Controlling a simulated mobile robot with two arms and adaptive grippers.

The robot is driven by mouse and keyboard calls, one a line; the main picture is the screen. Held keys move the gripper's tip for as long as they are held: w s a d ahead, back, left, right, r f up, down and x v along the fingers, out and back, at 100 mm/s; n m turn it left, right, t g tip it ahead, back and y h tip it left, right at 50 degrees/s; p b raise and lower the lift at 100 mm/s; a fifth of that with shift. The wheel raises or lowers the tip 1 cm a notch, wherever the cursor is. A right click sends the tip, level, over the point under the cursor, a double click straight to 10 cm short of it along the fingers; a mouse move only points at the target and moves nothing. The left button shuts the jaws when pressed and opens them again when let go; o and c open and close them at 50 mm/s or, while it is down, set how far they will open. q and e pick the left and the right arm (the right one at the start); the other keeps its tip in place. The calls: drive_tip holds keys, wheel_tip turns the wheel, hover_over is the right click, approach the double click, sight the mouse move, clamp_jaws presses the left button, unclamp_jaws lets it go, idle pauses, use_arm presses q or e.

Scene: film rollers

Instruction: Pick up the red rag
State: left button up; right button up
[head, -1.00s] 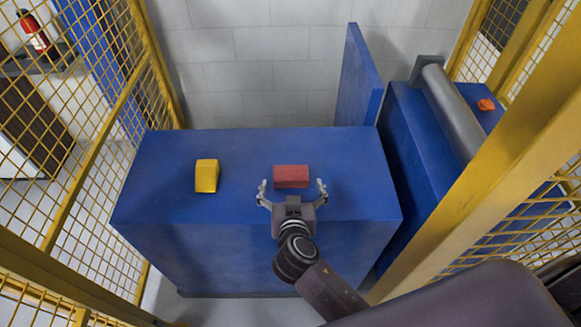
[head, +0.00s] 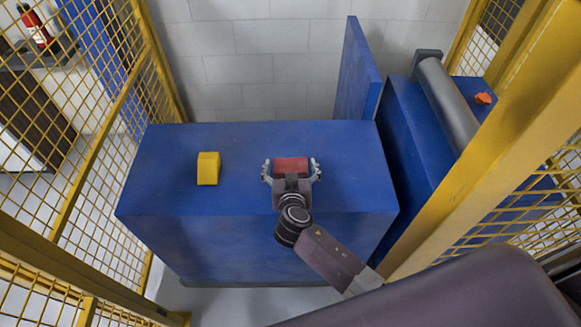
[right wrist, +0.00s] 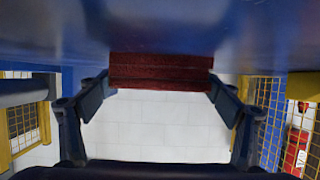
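The red rag (head: 290,166) is a folded block lying on top of the blue cabinet (head: 165,209), right of its middle. My right gripper (head: 291,170) is open, with one finger on each side of the rag. In the right wrist view the rag (right wrist: 162,71) sits between the two open fingers (right wrist: 160,95), near their tips. A small gap shows at each side in the head view; contact is hard to tell. The palm covers the near edge of the rag in the head view. My left gripper is not in view.
A yellow block (head: 208,169) stands on the same blue top, to the left. A blue upright panel (head: 358,75) rises at the back right. A grey roller (head: 449,105) lies farther right, with a small orange piece (head: 483,98) beyond it. Yellow mesh fencing (head: 95,160) encloses both sides.

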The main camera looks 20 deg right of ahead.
drive_tip(key=c, duration=0.8)
drive_tip(key=shift+o, duration=0.2)
drive_tip(key=shift+r, duration=0.1)
